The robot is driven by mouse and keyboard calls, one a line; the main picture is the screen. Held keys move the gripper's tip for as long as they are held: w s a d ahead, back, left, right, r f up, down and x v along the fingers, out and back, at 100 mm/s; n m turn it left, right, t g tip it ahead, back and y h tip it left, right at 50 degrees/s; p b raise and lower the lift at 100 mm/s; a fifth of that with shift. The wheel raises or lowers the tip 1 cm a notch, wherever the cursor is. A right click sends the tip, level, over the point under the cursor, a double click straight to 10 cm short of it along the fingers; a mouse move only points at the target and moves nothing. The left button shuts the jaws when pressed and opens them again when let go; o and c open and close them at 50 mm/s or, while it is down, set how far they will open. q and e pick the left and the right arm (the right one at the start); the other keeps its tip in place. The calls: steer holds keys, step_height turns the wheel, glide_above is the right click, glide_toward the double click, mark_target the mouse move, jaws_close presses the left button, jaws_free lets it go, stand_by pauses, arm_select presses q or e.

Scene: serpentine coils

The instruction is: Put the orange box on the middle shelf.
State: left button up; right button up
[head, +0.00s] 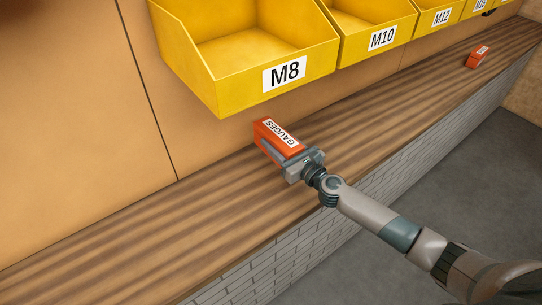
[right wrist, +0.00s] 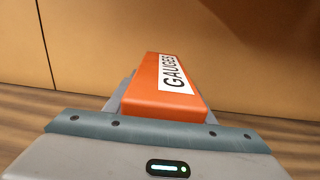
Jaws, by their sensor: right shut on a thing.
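An orange box (head: 279,138) with a white "GAUGES" label is at the middle of the wooden ledge (head: 130,235), close to the tan back wall. My right gripper (head: 285,150) is shut on it, with fingers along both sides. The right wrist view shows the box (right wrist: 165,88) between the grey fingers, label on top. I cannot tell whether the box touches the wood. A second orange-red box (head: 477,57) with a white label sits far along the ledge at the right. No stacked shelves are in view, so I cannot make out a middle shelf. My left gripper is not in view.
Yellow bins labelled M8 (head: 257,84), M10 (head: 375,48) and M12 (head: 437,22) hang along the wall above the ledge, with more beyond. The ledge left of the held box is bare. A grey brick front (head: 400,150) drops to the dark floor (head: 480,165).

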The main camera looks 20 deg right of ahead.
steer(key=w+d+r, duration=0.4)
steer(key=shift+w+d+b, duration=0.3)
steer(key=shift+w+d, duration=0.05)
steer(key=shift+s+a, duration=0.1)
stand_by(0.3)
